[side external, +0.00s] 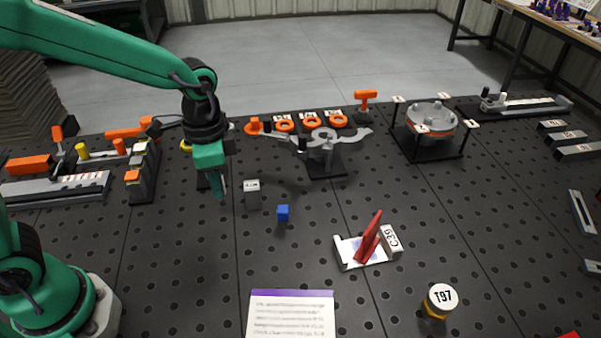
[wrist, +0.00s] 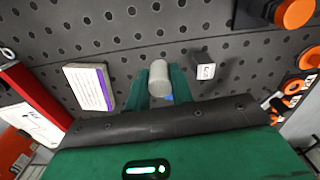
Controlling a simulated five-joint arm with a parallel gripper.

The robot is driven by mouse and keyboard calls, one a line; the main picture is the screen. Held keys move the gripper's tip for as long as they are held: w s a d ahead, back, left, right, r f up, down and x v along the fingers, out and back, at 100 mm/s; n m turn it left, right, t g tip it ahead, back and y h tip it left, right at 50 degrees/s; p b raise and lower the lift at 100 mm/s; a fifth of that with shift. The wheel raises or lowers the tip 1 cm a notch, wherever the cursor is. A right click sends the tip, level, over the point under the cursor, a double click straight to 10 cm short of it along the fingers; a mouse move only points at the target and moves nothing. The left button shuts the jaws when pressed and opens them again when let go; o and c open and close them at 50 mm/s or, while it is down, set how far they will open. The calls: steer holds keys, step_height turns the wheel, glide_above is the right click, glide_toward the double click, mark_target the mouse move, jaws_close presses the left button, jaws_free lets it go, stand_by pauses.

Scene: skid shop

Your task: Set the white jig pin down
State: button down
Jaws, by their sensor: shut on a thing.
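My gripper (side external: 220,188) hangs fingers-down over the perforated dark table, left of a small grey block. In the wrist view, my gripper (wrist: 159,80) is shut on the white jig pin (wrist: 158,76), a pale, plain cylinder between the two green fingers. Its round end faces the camera. In the side view the pin is hidden by the fingers, and I cannot tell whether it touches the table.
A notepad (side external: 290,315), a red wedge on a white plate (side external: 350,262) and a T97 cylinder (side external: 439,300) lie nearer. Fixtures line the back.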

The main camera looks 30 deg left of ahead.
steer(key=s+d+m, duration=0.6)
steer(key=s+d, duration=0.4)
steer(key=s, duration=0.3)
steer(key=shift+s+d+f, duration=0.15)
steer(key=shift+d+f, duration=0.05)
steer(key=shift+f, duration=0.2)
steer(key=w+a+f, duration=0.2)
steer(key=w, duration=0.1)
steer(key=w+a+f, duration=0.2)
steer(key=w, duration=0.1)
steer(key=w+a+f, duration=0.2)
steer(key=w+f, duration=0.1)
steer(key=shift+w+a, duration=0.3)
steer(key=shift+w, duration=0.05)
steer(key=shift+f, duration=0.1)
steer(key=shift+f, duration=1.9)
steer(key=shift+f, duration=0.15)
